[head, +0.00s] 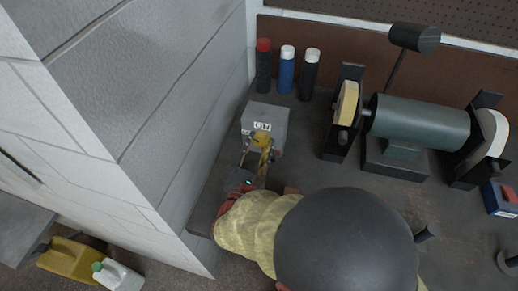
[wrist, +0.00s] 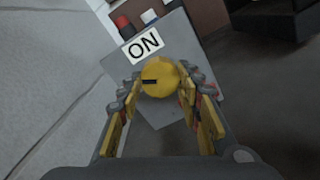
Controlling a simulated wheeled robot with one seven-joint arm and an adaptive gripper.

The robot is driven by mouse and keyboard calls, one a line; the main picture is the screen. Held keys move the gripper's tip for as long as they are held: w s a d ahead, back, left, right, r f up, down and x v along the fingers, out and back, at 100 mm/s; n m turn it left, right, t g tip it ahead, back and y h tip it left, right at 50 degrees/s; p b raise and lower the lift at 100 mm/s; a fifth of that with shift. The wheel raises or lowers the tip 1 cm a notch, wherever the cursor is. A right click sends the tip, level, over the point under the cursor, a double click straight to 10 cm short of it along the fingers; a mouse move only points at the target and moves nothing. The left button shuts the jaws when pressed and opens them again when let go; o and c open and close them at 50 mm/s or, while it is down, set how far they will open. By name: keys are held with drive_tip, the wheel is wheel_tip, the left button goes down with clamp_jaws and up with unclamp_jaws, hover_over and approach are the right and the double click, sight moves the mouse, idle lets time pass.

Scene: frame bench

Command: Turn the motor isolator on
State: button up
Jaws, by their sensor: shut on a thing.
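The motor isolator is a grey box (head: 265,117) on the bench, with a white ON label on its face. The box also shows in the wrist view (wrist: 187,50), with the ON label (wrist: 143,46) above a round yellow knob (wrist: 160,77). A short dark mark on the knob points to the left in the wrist view. My gripper (wrist: 159,92) has its yellow-padded fingers on both sides of the knob and is shut on it. In the head view the gripper (head: 262,147) and knob overlap, so the knob's angle is hard to tell there.
A block wall (head: 150,85) stands close on the left. Several spray cans (head: 287,70) stand behind the box. A bench grinder (head: 418,122) with a lamp (head: 415,38) is to the right. A blue and red box (head: 499,203) sits at the right edge.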

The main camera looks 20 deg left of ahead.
drive_tip(key=m+b, duration=0.3)
drive_tip(key=shift+f+m+b, duration=0.2)
drive_tip(key=shift+m+b, duration=0.15)
drive_tip(key=shift+m, duration=0.05)
drive_tip(key=m+b, duration=0.2)
drive_tip(key=shift+r+m, duration=0.1)
drive_tip(key=shift+m, duration=0.3)
drive_tip(key=m, duration=0.3)
drive_tip(key=shift+r, duration=0.15)
drive_tip(key=shift+m, duration=1.3)
drive_tip(key=o, duration=1.2)
drive_tip(key=shift+c, duration=0.2)
drive_tip(key=shift+s+a, duration=0.1)
drive_tip(key=s, duration=0.4)
drive_tip(key=s+d, duration=0.1)
drive_tip(key=s, duration=0.6)
drive_tip(key=shift+s+d, duration=0.2)
drive_tip(key=shift+s, duration=0.2)
